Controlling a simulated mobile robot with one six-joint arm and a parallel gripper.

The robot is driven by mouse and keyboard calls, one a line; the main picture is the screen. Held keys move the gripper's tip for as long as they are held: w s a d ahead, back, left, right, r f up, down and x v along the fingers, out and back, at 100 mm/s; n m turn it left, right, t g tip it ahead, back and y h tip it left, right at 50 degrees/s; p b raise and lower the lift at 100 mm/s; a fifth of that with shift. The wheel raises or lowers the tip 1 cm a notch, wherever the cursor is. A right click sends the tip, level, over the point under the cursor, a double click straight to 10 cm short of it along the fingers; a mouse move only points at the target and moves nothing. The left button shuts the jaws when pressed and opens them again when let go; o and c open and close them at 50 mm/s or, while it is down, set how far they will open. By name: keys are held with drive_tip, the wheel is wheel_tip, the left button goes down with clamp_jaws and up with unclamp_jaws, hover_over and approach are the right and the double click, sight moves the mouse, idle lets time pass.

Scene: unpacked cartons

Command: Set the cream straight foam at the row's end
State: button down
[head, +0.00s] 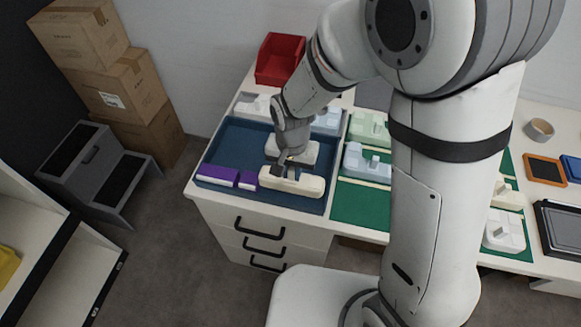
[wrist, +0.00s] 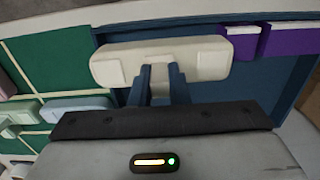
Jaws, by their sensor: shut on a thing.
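The cream straight foam (head: 293,184) is a long, round-cornered block at the front of the blue tray (head: 240,141). My gripper (head: 283,165) is shut on its middle from above. In the wrist view, both fingers (wrist: 161,82) meet the cream foam (wrist: 112,64) at its near long side. Two purple foam pieces (head: 217,174) lie in line to its left along the tray's front edge. The purple pieces (wrist: 290,41) also show beside its right end in the wrist view. I cannot tell whether the cream foam touches the tray floor or the nearest purple piece.
A green mat (head: 360,205) with pale foam pieces (head: 367,160) lies right of the tray. A red bin (head: 279,59) stands at the back. The tray's left middle is bare.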

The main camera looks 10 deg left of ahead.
idle(0.4)
drive_tip(key=shift+f+b, duration=2.6)
drive_tip(key=shift+f, duration=0.6)
drive_tip(key=c, duration=1.3)
unclamp_jaws()
drive_tip(key=shift+r, duration=0.15)
wheel_tip(320, 180, up, 8)
drive_tip(key=shift+f, duration=0.1)
